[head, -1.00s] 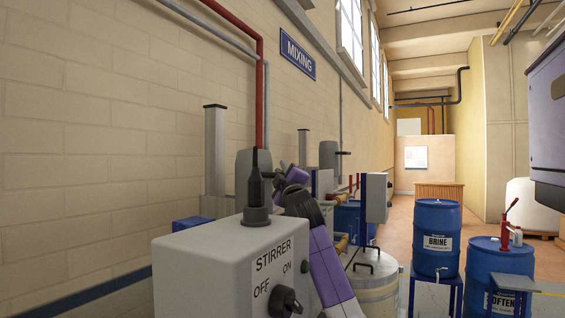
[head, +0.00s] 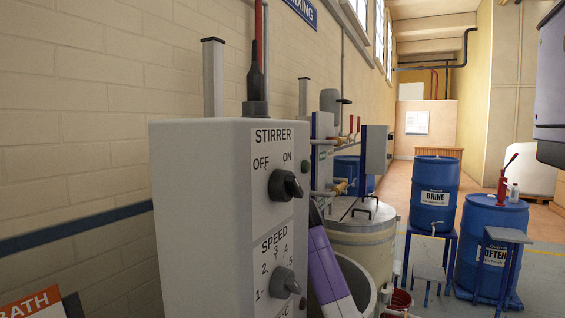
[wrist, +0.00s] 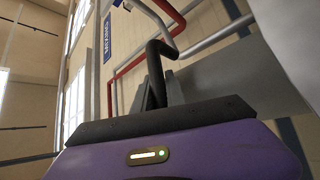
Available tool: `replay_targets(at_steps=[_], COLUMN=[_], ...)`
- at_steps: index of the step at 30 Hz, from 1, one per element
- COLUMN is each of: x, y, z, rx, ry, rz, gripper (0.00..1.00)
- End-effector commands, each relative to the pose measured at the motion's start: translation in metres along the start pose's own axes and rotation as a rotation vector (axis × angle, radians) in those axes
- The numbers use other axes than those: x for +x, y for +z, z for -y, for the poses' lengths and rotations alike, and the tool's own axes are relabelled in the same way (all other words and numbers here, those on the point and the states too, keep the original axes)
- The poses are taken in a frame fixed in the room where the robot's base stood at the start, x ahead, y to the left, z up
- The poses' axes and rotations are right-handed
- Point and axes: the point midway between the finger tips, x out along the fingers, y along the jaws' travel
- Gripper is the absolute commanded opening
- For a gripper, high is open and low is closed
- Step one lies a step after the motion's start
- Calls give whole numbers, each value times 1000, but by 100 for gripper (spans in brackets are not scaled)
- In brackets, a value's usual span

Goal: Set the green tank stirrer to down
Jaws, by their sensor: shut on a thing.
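In the wrist view, my gripper (wrist: 149,97) is shut on a dark bent handle (wrist: 155,56) in front of its purple body. A grey housing (wrist: 220,80) lies right beside it. The head view shows only my purple arm, passing behind the stirrer control box (head: 205,160). The box hides my gripper and the near stirrer. The box's OFF/ON knob (head: 285,185) and SPEED knob (head: 285,281) are black and grey. A near tank's rim (head: 366,285) shows low behind my arm; its colour coding cannot be told.
A farther stirrer motor (head: 330,100) with a dark side handle stands beyond the box, above a lidded tank (head: 362,228). Blue BRINE (head: 436,180) and softener (head: 488,225) drums stand right.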

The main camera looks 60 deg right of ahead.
Motion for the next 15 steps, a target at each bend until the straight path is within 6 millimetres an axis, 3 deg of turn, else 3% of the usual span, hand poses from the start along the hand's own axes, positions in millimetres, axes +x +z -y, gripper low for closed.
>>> replay_targets(at_steps=[6,7,8,15], x=[0,0,0,0], y=[0,0,0,0], z=[1,1,1,0], rx=[1,1,1,0], ry=[-2,-2,-2,0], rz=[1,1,1,0], gripper=[0,20,25,25])
